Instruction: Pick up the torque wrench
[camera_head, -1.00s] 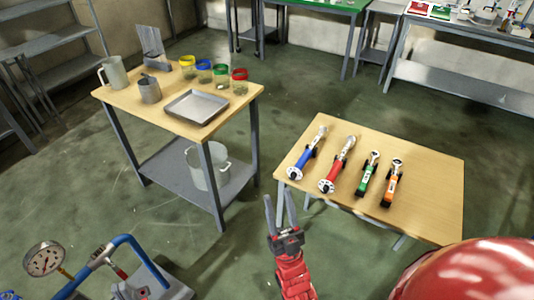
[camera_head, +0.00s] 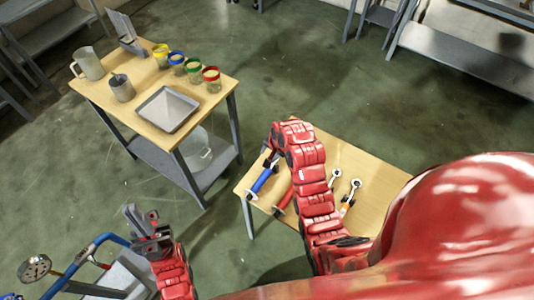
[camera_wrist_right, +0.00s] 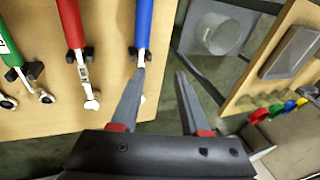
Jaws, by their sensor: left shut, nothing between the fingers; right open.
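Several long-handled tools lie side by side on the small wooden table (camera_head: 380,180); I cannot tell which is called the torque wrench. The blue one (camera_head: 263,180) is at the left, then the red one (camera_head: 286,200); the ring-ended orange one (camera_head: 345,208) is at the right. In the right wrist view the blue tool (camera_wrist_right: 143,25), red tool (camera_wrist_right: 72,22) and green tool (camera_wrist_right: 8,50) show. My right gripper (camera_wrist_right: 160,72) is open; its left finger overlaps the blue tool's metal end. My right arm hides part of the tools in the head view. My left gripper (camera_head: 139,214) is shut, empty, away from the table.
Open floor lies between the tables.

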